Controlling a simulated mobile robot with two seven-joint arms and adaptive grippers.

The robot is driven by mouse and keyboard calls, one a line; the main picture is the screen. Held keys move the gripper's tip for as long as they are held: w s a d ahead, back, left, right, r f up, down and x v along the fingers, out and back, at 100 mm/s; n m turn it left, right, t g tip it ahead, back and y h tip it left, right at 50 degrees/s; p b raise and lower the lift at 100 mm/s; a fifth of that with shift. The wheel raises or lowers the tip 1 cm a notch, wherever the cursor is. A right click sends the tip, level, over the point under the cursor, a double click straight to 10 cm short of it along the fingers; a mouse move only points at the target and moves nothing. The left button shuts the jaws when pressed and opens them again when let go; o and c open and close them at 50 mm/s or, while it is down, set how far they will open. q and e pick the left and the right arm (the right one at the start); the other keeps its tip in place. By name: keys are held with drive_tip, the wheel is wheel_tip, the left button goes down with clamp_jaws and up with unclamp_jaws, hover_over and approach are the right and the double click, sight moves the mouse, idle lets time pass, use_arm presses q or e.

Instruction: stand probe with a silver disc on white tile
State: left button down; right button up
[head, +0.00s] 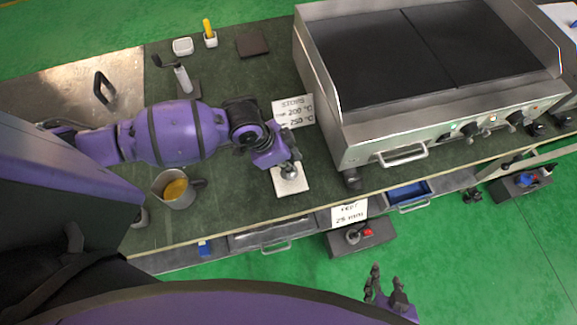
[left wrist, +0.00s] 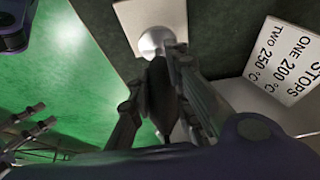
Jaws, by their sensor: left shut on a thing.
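The white tile (head: 303,187) lies on the dark green worktop near its front edge, left of the griddle. My left gripper (head: 289,158) is above it, shut on the dark handle of the probe (left wrist: 160,85). The probe's silver disc (head: 289,172) is over the tile and looks to be at its surface; I cannot tell if it touches. The disc (left wrist: 152,42) and tile (left wrist: 125,14) also show in the left wrist view. The gripper's fingers hide part of the probe. My right gripper (head: 385,285) is empty, fingers apart, low in front of the bench.
A steel griddle (head: 400,110) stands right of the tile. A text card (head: 293,111) stands behind the tile. A metal jug (head: 178,190) with yellow contents is to the left. Drawers and another card (head: 348,214) are below the front edge.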

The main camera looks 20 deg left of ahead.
use_arm(q)
drive_tip(key=shift+f, duration=1.7)
drive_tip(key=shift+f, duration=0.15)
drive_tip(key=c, duration=1.6)
unclamp_jaws()
